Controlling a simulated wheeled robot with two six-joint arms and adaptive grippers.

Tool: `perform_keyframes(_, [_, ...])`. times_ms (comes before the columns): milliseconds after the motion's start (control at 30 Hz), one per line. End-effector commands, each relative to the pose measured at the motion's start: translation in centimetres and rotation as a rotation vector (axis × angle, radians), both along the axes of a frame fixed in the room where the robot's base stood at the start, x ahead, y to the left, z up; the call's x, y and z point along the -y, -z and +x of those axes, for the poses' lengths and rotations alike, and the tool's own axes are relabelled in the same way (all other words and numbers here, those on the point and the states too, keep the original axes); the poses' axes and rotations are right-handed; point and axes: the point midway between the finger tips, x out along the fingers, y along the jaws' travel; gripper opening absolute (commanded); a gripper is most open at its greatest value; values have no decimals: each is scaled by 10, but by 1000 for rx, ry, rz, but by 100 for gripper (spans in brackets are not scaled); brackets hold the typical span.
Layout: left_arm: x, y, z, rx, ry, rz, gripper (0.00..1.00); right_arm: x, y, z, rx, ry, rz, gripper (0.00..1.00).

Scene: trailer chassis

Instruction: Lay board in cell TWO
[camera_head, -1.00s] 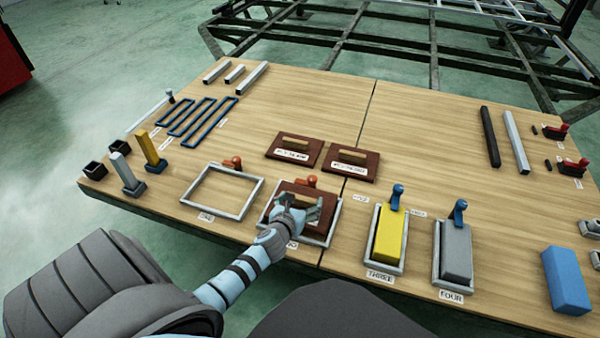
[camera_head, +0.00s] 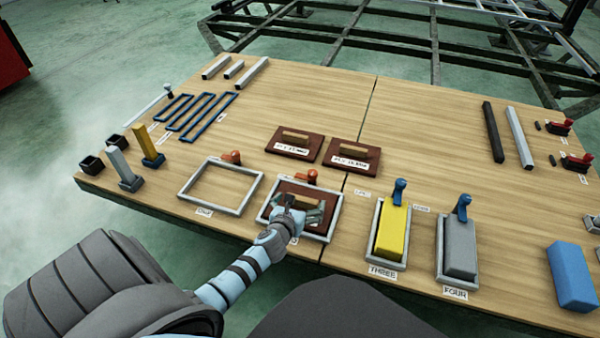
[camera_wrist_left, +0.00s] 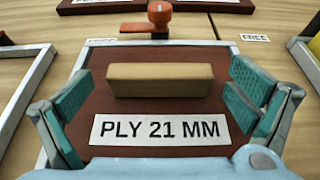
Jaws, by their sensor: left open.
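A brown board (camera_wrist_left: 205,100) labelled PLY 21 MM, with a wooden handle block (camera_wrist_left: 160,80), lies inside the metal frame of cell TWO (camera_head: 333,222). It also shows in the head view (camera_head: 322,192), partly hidden by my left gripper. My left gripper (camera_head: 308,208) is over the board. In the left wrist view its teal-padded fingers (camera_wrist_left: 160,100) are spread wide on both sides of the handle, apart from it. An orange clamp (camera_head: 311,177) sits at the far edge of cell TWO, and its base shows beyond the board. My right gripper is not in view.
The empty frame of cell ONE (camera_head: 183,190) is to the left. Two more brown boards (camera_head: 283,150) (camera_head: 340,165) lie behind. Cell THREE holds a yellow block (camera_head: 392,232), and cell FOUR a grey block (camera_head: 459,246). A blue block (camera_head: 571,275) is at the right.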

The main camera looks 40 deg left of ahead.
Motion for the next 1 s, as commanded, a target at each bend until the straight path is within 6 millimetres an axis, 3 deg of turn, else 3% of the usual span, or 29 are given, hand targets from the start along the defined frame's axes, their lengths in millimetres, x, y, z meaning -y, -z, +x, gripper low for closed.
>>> perform_keyframes(167, [0, -4, 0, 0, 0, 0, 100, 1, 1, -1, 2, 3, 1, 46])
perform_keyframes(267, [4, -9, -10, -1, 1, -1, 100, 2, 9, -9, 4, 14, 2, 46])
perform_keyframes(367, [10, -18, -27, -3, 1, -1, 100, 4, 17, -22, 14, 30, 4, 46])
perform_keyframes(600, [31, -44, -87, -1, 1, -2, 100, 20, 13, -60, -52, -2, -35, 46])
perform_keyframes(700, [35, -48, -100, -1, 0, 0, 100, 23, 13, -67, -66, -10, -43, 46])
perform_keyframes(1000, [37, -49, -105, 0, 0, 0, 100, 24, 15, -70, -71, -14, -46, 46])
